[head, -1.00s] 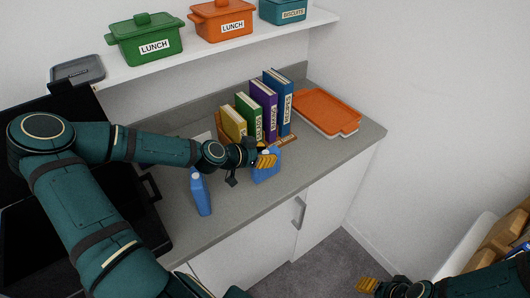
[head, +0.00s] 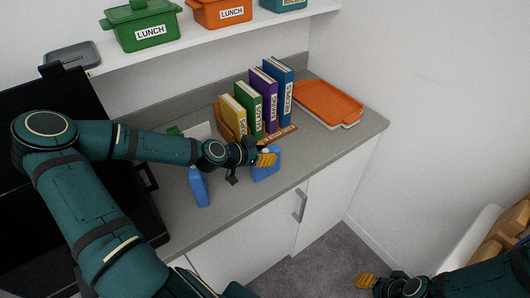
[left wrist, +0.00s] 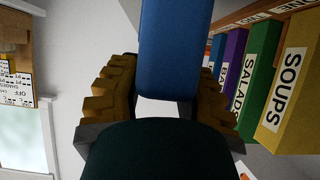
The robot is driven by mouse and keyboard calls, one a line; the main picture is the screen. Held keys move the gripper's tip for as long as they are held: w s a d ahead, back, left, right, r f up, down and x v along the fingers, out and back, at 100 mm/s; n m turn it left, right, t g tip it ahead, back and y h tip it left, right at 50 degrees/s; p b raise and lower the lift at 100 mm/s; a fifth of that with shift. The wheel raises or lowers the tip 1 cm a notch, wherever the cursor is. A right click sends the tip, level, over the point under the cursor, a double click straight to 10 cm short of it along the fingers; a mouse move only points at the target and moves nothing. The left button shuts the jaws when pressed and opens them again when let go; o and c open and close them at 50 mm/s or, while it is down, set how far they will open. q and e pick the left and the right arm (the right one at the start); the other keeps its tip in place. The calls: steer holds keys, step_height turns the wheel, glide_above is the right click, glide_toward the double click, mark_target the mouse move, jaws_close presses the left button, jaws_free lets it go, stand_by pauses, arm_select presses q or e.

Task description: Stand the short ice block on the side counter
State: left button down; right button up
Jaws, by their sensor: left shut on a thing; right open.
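Two blue ice blocks show in the head view. One blue block (head: 267,166) is in my left gripper (head: 266,158), over the front part of the grey side counter (head: 240,201). This block looks upright and also fills the top middle of the left wrist view (left wrist: 174,50), between the ridged yellow fingers. I cannot tell whether its base touches the counter. The other blue block (head: 199,187) stands on the counter to the left, below my forearm. Which one is shorter is hard to tell. My right gripper (head: 367,282) is open and empty, low at the right over the floor.
A row of books (head: 243,112) in a holder stands right behind the held block. An orange tray (head: 328,103) lies at the counter's right end. A shelf (head: 185,49) with lidded pots runs above. Bare counter lies between the two blocks and along the front edge.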

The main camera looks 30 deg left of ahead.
arm_select(q)
steer(key=shift+f, duration=0.25)
steer(key=c, duration=0.6)
jaws_free()
step_height(320, 180, up, 10)
steer(key=shift+r, duration=0.1)
stand_by(0.4)
